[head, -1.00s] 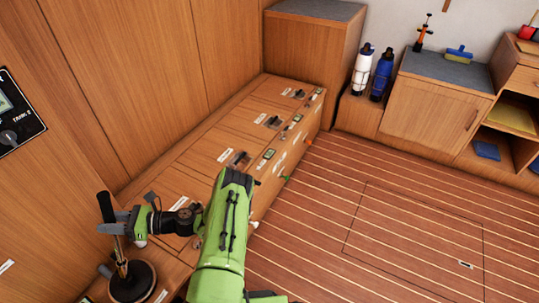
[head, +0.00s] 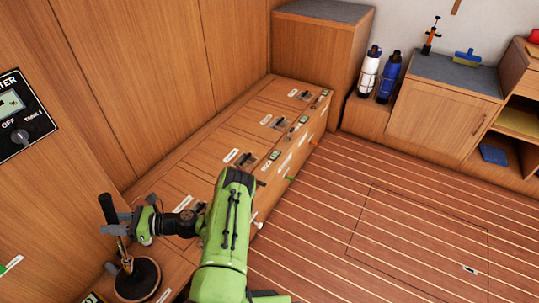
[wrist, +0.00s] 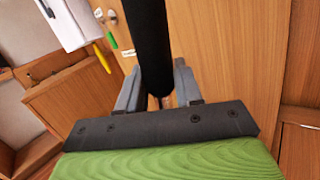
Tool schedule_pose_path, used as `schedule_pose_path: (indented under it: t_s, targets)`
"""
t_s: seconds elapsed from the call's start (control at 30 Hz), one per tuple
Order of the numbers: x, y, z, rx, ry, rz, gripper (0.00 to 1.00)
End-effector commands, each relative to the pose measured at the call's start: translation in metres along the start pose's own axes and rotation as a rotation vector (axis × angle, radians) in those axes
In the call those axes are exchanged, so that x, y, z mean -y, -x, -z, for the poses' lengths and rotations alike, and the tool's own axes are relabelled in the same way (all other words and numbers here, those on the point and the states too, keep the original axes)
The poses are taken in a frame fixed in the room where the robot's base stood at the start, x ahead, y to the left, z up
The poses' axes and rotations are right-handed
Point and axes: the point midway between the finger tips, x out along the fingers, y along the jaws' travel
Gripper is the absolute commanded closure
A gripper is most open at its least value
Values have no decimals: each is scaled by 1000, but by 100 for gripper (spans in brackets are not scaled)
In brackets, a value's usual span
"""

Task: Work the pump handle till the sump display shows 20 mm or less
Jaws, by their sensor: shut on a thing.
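The pump has a dark round base (head: 148,283) and a brass-coloured rod, set in the bench top at the lower left of the head view. Its black handle (head: 107,206) leans up and to the left from the base. My gripper (head: 117,217) is shut around the handle near its upper part. In the wrist view the handle (wrist: 150,40) is a thick black bar running between the two grey fingers (wrist: 157,88). A small display (head: 92,298) is cut off at the bottom edge; I cannot read it or tell whether it is the sump display.
A black panel (head: 20,115) with a small screen and knob is on the left wall. The bench (head: 200,165) carries several latched lids. Two bottles (head: 378,75) and a cabinet (head: 440,115) stand at the back. The striped floor (head: 370,220) on the right is clear.

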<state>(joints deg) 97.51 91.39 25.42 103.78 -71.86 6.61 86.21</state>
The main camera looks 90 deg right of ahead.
Motion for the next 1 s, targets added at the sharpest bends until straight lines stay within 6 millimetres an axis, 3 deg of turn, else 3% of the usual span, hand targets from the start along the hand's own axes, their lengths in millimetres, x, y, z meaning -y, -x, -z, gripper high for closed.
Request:
schedule_pose_path:
  t_s: [0.03,0.2,0.77,0.8,0.93,1.0]
  targets:
    - [-16,-8,6,-71,10,-13,100]
    - [-37,-24,11,-142,106,-11,100]
    - [-48,-32,25,-195,176,-3,100]
    - [-47,-32,25,-195,176,-3,58]
    - [-47,-33,23,-190,177,-4,39]
    - [-47,-33,22,-188,177,-5,35]
